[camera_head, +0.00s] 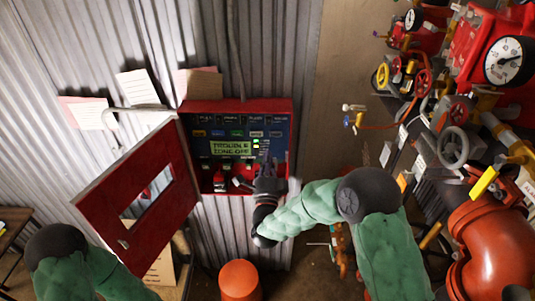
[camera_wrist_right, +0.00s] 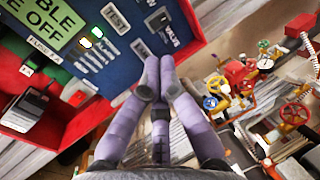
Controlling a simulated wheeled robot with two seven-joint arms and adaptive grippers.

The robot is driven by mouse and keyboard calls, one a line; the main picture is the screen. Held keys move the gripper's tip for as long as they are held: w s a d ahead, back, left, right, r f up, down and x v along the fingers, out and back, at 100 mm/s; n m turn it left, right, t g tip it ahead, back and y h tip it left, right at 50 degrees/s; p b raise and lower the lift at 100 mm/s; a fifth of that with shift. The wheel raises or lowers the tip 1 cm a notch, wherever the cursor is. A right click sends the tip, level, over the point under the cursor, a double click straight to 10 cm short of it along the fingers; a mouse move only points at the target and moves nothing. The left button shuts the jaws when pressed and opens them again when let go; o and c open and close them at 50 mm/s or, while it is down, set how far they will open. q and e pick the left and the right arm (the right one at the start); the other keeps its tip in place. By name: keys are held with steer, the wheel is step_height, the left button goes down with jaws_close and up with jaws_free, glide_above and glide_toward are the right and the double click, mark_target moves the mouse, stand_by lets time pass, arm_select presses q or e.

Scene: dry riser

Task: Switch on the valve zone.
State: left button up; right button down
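The red control box (camera_head: 186,150) hangs open on the corrugated wall, with a blue panel (camera_head: 272,147) inside. A yellow-green display (camera_head: 230,149) reads "TROUBLE ZONE OFF", and it also shows at top left in the right wrist view (camera_wrist_right: 52,30). A label that seems to read "VALVE" (camera_wrist_right: 171,34) is beside a small dark round control (camera_wrist_right: 158,19) there. My right gripper (camera_head: 267,167) is in front of the panel's lower right. In the wrist view its fingers (camera_wrist_right: 158,65) are together and empty, just below the valve label; contact cannot be told. My left gripper is outside the view.
The red door (camera_head: 150,186) with a window slot stands open to the left. Pipes, gauges and a grey handwheel (camera_head: 453,147) crowd the right side. An orange cylinder (camera_head: 240,279) stands below the box. Papers (camera_head: 137,87) are on the wall.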

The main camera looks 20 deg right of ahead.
mark_target(268, 122)
steer(key=p+x, duration=0.2)
steer(key=x, duration=0.9)
steer(key=shift+w, duration=0.3)
